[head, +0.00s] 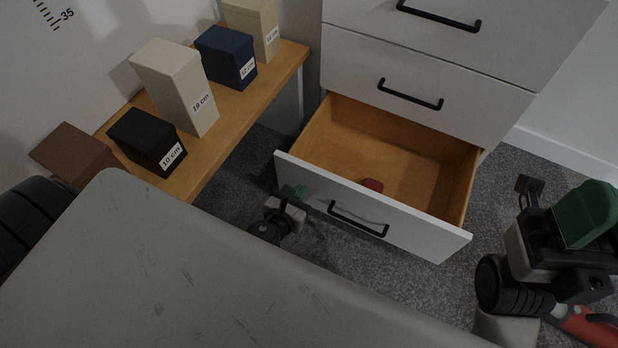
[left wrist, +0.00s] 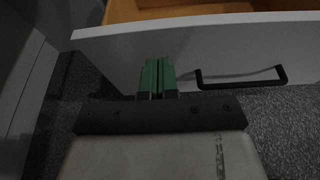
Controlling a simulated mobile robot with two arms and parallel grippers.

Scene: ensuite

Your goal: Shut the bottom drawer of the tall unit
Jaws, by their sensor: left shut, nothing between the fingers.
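The tall white unit (head: 425,65) has its bottom drawer (head: 345,205) pulled well out. The drawer has a white front, a black bar handle (head: 357,219) and a wooden inside. A small red object (head: 372,184) lies inside, partly hidden by the front. My left gripper (head: 300,192) is at the outer face of the drawer front, near its left end and left of the handle. In the left wrist view its green fingers (left wrist: 158,77) are together and empty, pointing at the drawer front (left wrist: 200,48); I cannot tell whether they touch it. My right gripper (head: 587,213) shows at the right edge, its jaws unclear.
A wooden bench (head: 235,110) left of the unit carries several blocks with size labels, including a black one (head: 147,140) and a navy one (head: 226,57). The upper drawers (head: 410,92) are shut. Grey carpet (head: 335,250) is clear below the drawer.

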